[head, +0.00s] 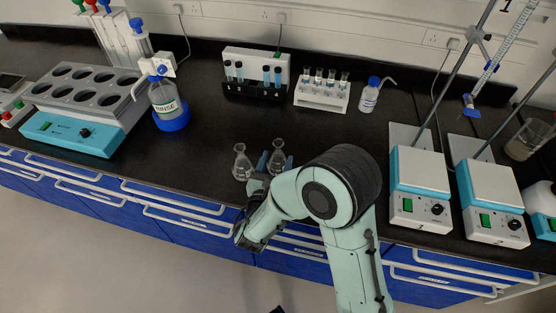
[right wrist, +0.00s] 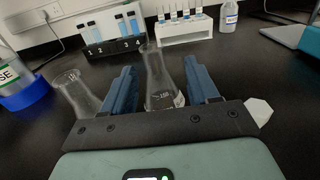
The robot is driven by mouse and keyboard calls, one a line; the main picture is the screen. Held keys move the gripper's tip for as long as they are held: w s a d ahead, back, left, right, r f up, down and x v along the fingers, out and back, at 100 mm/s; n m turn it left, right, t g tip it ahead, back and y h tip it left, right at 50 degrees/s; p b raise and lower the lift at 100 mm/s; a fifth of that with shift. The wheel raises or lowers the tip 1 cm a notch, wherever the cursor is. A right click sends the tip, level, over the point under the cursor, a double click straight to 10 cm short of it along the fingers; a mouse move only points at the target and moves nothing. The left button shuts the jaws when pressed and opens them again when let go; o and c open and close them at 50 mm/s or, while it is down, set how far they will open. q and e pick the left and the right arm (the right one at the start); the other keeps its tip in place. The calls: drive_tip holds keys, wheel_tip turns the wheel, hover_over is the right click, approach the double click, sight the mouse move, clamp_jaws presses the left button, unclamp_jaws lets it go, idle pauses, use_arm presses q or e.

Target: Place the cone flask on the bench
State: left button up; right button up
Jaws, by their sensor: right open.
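Two clear glass cone flasks stand upright on the black bench (head: 215,150) near its front edge. One flask (head: 277,157) is at my right gripper (head: 270,160); in the right wrist view this flask (right wrist: 162,82) stands between the two blue fingers of the gripper (right wrist: 163,88). The fingers are open, with a visible gap on each side of the glass. The other flask (head: 242,163) stands just to the left, outside the fingers, and also shows in the right wrist view (right wrist: 76,94). The gripper body hides part of the flask bases. My left gripper is not in view.
A rinse bottle (head: 165,100) and a water bath (head: 90,110) stand at left. Tube racks (head: 255,90) (head: 322,98) and a small bottle (head: 369,97) stand behind. Hotplates (head: 420,185) (head: 490,200) with stands are at right. The bench between the racks and flasks is clear.

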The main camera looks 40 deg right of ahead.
sight(277, 149)
drive_tip(key=x, duration=0.3)
drive_tip(key=p+x, duration=0.1)
drive_tip(key=x, duration=0.1)
drive_tip(key=shift+w+r, duration=0.25)
drive_tip(key=shift+w, duration=0.25)
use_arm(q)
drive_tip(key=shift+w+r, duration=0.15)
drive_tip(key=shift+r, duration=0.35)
use_arm(e)
drive_tip(key=shift+c, duration=0.2)
clamp_jaws()
drive_tip(key=shift+r, duration=0.1)
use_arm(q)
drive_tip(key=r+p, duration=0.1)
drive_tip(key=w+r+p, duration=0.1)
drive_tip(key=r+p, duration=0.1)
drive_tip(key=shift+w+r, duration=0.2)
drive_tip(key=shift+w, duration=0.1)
use_arm(e)
wheel_tip(277, 149, up, 20)
